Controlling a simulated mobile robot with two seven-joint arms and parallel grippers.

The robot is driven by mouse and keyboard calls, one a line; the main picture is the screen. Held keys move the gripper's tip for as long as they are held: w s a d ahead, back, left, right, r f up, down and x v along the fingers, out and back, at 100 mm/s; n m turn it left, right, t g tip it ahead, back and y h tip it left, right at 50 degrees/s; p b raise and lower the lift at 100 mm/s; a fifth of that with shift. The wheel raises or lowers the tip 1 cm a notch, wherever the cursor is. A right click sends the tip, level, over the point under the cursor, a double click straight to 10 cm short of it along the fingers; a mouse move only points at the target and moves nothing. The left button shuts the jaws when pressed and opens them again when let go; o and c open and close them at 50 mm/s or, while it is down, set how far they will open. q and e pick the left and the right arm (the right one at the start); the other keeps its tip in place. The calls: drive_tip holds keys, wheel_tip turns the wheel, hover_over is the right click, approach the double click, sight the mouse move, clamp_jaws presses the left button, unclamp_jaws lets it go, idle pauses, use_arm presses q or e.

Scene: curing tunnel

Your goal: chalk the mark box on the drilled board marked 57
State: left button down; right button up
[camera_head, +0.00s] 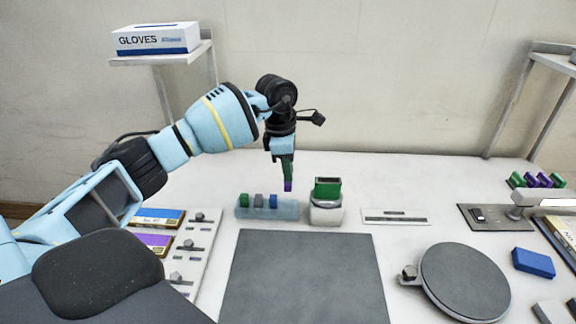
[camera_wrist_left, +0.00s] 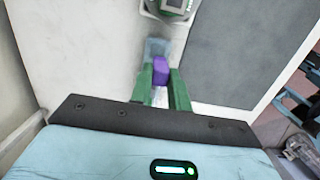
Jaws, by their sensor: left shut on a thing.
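My left gripper (camera_head: 288,178) points down above the back of the table, with green fingers. It is shut on a small purple chalk block (camera_head: 288,186), which also shows between the fingers in the left wrist view (camera_wrist_left: 160,70). The chalk is in the air near a pale blue holder (camera_head: 250,212) with green, grey and blue blocks in it. At the left lie boards with a blue strip (camera_head: 158,217) and a purple strip (camera_head: 152,242). Their numbers are too small to read surely. I cannot make out a board marked 57. My right gripper is out of view.
A white stand with a green top (camera_head: 327,198) is right of the holder. A dark mat (camera_head: 303,280) lies in front, empty. A round grey plate (camera_head: 465,282), a blue block (camera_head: 533,263) and a rack of green and purple pieces (camera_head: 537,181) are at right.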

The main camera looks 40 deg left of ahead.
sight(288, 187)
use_arm(q)
drive_tip(key=shift+f+b, duration=0.75)
drive_tip(key=shift+f, duration=1.6)
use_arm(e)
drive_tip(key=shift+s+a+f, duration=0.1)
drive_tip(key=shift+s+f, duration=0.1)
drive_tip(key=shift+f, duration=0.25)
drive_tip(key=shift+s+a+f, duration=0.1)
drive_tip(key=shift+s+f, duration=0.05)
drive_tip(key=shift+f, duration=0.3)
use_arm(q)
drive_tip(key=shift+w+r, duration=0.1)
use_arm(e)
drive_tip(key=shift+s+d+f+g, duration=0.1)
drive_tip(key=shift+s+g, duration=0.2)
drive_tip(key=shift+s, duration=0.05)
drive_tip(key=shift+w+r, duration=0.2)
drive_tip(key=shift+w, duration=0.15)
use_arm(q)
drive_tip(key=shift+f, duration=0.25)
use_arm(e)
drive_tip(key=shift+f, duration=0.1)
use_arm(q)
drive_tip(key=shift+f, duration=0.65)
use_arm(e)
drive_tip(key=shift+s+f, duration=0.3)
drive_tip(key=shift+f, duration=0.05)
